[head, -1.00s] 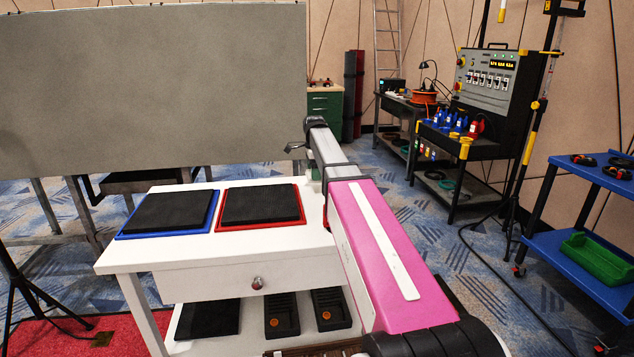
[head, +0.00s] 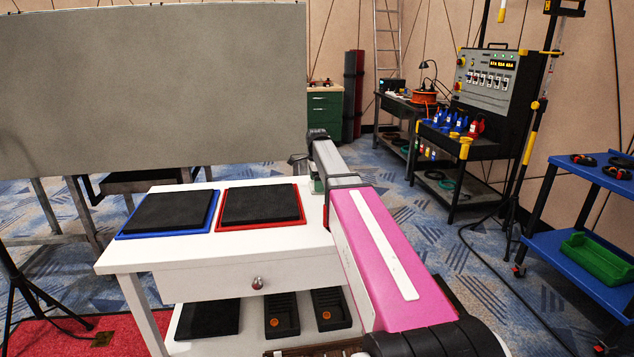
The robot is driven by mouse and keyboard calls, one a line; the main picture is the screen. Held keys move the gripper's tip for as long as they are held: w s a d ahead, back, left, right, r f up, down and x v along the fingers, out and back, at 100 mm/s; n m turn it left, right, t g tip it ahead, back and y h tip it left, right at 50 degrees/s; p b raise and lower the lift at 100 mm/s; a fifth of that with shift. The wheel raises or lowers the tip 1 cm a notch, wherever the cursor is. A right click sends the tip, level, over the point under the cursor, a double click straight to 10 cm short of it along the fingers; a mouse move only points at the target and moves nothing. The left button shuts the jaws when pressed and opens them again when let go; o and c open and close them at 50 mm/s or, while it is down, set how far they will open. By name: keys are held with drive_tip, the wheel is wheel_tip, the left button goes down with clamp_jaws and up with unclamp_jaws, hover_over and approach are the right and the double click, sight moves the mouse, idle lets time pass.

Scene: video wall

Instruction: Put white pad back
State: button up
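No white pad shows clearly in the head view. A black pad lies in a blue-rimmed tray (head: 122,235), and another black pad (head: 262,204) lies in a red-rimmed tray (head: 270,227). Both trays sit side by side on the white table (head: 200,252). My pink and grey arm reaches out past the table's right side. My gripper (head: 300,160) is at its far end, beyond the table's back right corner, mostly hidden by the arm. Its finger state and any held thing cannot be made out.
A large grey panel (head: 150,85) stands behind the table at left. A closed drawer with a red knob (head: 257,283) is in the table front. A lower shelf holds a dark pad (head: 207,319) and black holders (head: 331,308). A blue cart (head: 590,235) stands right.

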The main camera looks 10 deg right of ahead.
wheel_tip(320, 180, up, 11)
drive_tip(key=shift+f, duration=0.1)
drive_tip(key=shift+r, duration=0.75)
